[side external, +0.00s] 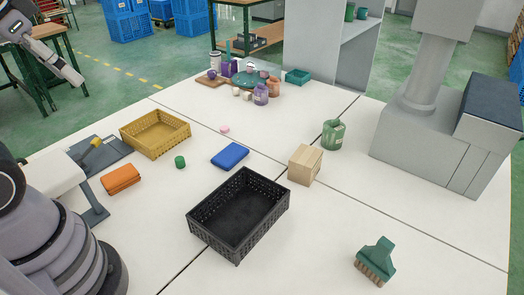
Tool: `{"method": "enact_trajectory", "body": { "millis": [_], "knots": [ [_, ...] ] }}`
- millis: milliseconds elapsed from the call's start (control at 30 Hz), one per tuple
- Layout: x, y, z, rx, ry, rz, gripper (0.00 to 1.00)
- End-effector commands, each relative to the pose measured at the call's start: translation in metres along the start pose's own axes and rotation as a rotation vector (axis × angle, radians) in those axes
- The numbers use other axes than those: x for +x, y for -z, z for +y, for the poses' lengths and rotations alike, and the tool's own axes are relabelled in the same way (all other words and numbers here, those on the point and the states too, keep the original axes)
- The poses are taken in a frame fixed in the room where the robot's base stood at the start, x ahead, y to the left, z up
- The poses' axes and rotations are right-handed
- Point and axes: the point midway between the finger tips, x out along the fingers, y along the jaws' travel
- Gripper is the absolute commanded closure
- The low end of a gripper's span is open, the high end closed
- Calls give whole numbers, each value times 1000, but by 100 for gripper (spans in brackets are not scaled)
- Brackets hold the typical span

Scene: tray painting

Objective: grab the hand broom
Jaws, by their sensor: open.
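The hand broom (377,255) lies on the white table at the lower right. It has a green handle and head, and brown bristles that face down and to the left. Nothing touches it and the table around it is clear. I cannot make out my gripper's fingers in the side external view; only parts of my arm show at the left edge, far from the broom.
A black crate (212,232) stands left of the broom. A wooden block (305,165) and a green container (333,134) stand behind it. A yellow basket (180,148), blue item (231,156) and orange item (121,179) lie further left. A grey machine (420,140) stands at the right.

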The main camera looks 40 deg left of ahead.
Motion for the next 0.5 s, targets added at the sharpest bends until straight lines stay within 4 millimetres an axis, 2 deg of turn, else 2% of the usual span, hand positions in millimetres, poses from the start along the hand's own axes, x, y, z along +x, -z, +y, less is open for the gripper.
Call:
{"method": "enact_trajectory", "body": {
  "millis": [133, 267, 367, 500],
  "knots": [
    [11, 29, 24, -94, -98, -131, 48],
    [31, 66, 60, -224, -218, -302, 48],
    [53, 94, 90, -327, -302, -438, 48],
    [92, 127, 133, -471, -405, -636, 48]
  ]
}}
